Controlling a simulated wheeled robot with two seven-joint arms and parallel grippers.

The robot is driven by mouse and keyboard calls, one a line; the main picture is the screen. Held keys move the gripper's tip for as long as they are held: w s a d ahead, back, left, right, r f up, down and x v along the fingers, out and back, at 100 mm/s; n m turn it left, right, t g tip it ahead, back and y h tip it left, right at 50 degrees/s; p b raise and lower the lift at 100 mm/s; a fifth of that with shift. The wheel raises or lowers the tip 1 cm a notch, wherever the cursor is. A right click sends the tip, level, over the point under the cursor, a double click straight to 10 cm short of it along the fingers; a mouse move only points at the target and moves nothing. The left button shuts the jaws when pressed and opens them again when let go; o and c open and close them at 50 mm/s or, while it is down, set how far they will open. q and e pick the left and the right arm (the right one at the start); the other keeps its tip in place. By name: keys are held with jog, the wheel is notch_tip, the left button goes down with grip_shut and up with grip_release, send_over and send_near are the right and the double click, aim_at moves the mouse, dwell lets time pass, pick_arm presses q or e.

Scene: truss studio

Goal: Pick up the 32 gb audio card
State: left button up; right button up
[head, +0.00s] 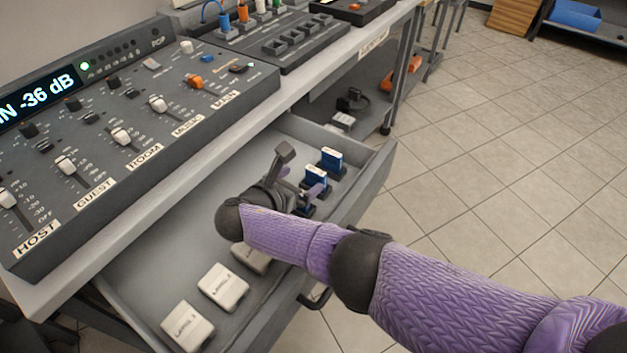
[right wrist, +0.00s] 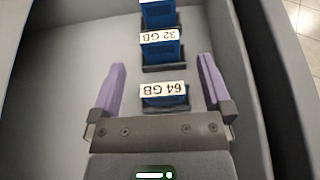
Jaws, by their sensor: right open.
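The 32 GB audio card is a blue block with a white labelled top (right wrist: 160,48), standing in a dark holder in the middle of a short row in the right wrist view. It appears to be the middle blue card in the head view (head: 316,177). A 64 GB card (right wrist: 163,95) stands nearer my wrist, between the finger bases. My right gripper (right wrist: 162,64) is open and empty, its purple fingers apart on either side of the row; it shows in the head view too (head: 297,172). My left gripper is not in view.
A third blue card (right wrist: 158,14) stands beyond the 32 GB one; its label is unreadable. The open grey drawer (head: 135,265) also holds white labelled blocks (head: 224,287). An audio mixer (head: 130,125) sits on the counter above. Tiled floor lies right of the drawer.

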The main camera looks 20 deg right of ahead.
aim_at(314, 173)
jog(key=b+x, duration=0.1)
jog(key=x, duration=0.1)
jog(key=f+b+x, duration=0.1)
jog(key=b+x, duration=0.1)
jog(key=x, duration=0.1)
jog(key=shift+s+a, duration=0.15)
jog(key=shift+w+r, duration=0.15)
jog(key=shift+w, duration=0.05)
jog(key=shift+r, duration=0.15)
jog(key=shift+s, duration=0.1)
jog(key=shift+c, duration=0.5)
jog(key=c, duration=1.1)
jog(key=shift+o, duration=0.2)
jog(key=shift+r, duration=0.1)
